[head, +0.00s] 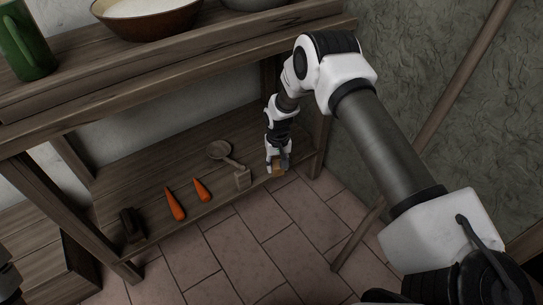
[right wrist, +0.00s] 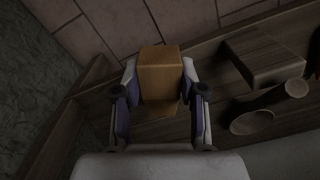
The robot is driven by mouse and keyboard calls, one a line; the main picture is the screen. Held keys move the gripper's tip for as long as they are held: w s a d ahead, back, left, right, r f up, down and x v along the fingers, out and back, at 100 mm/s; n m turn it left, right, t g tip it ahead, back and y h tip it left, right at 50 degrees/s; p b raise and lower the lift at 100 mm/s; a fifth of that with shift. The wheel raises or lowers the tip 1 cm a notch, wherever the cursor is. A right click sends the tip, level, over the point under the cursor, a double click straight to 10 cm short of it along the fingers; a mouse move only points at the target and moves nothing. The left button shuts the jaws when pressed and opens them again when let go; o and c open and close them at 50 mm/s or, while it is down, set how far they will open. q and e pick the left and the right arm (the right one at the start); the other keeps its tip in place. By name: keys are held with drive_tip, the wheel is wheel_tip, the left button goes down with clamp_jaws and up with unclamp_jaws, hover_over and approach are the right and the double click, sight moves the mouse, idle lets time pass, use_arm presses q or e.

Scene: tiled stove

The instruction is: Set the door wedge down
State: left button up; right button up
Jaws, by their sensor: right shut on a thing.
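The door wedge (right wrist: 160,78) is a light brown wooden piece held between the fingers of my right gripper (right wrist: 160,95) in the right wrist view. In the head view my right gripper (head: 277,163) points down at the right front part of the lower shelf (head: 150,185), with the wedge (head: 279,171) showing small at its tips. The gripper is shut on the wedge. I cannot tell whether the wedge touches the shelf. My left gripper is not in view.
On the lower shelf lie a wooden ladle (head: 222,152), a small wooden block (head: 243,180), two carrots (head: 175,204) and a dark block (head: 132,224). The upper shelf (head: 190,58) is overhead with a bowl (head: 148,20) and a green mug (head: 24,42). Floor tiles in front are clear.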

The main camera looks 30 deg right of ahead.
drive_tip(key=w+d+b, duration=0.2)
drive_tip(key=w+d+f+b, duration=0.1)
drive_tip(key=w+d+b, duration=0.1)
drive_tip(key=w+d, duration=0.1)
drive_tip(key=w+d+f+b, duration=0.1)
drive_tip(key=w+d+b, duration=0.1)
drive_tip(key=w+d, duration=0.1)
drive_tip(key=shift+w+d, duration=0.1)
drive_tip(key=shift+d, duration=0.15)
drive_tip(key=shift+w+d+b, duration=0.2)
drive_tip(key=shift+d+b, duration=0.05)
drive_tip(key=shift+b, duration=0.1)
wheel_tip(320, 180, down, 3)
drive_tip(key=b, duration=0.3)
drive_tip(key=shift+w+d+f, duration=0.1)
drive_tip(key=shift+f, duration=0.1)
drive_tip(key=shift+r, duration=0.25)
clamp_jaws()
drive_tip(key=shift+f, duration=0.2)
drive_tip(key=o, duration=1.2)
unclamp_jaws()
drive_tip(key=shift+c, duration=0.2)
